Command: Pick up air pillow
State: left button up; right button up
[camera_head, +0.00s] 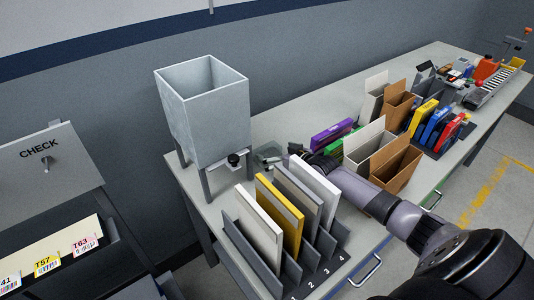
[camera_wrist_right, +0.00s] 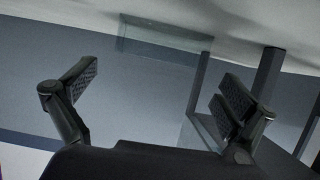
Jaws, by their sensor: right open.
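A see-through, pale green-grey piece (camera_head: 266,153), perhaps the air pillow, lies on the table to the right of the hopper's legs. In the right wrist view a similar clear piece (camera_wrist_right: 160,40) shows at the top, beyond the fingers; I cannot tell its exact shape. My right gripper (camera_head: 284,158) is close to it, and its arm reaches in from the lower right over the table. In the right wrist view the gripper's two fingers (camera_wrist_right: 160,92) stand wide apart with nothing between them. My left gripper is not in view.
A grey square hopper (camera_head: 204,105) on legs stands left of my right gripper. A numbered rack (camera_head: 290,268) with upright panels stands in front. White and brown bins (camera_head: 398,165) and a purple box (camera_head: 331,133) are to the right. A CHECK panel (camera_head: 45,160) is at left.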

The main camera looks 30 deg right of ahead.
aim_at(268, 149)
jog(key=x, duration=0.3)
jog(key=shift+w+f, duration=0.1)
jog(key=shift+w, duration=0.15)
jog(key=shift+s, duration=0.1)
jog(key=shift+c, duration=0.4)
jog(key=c, duration=0.5)
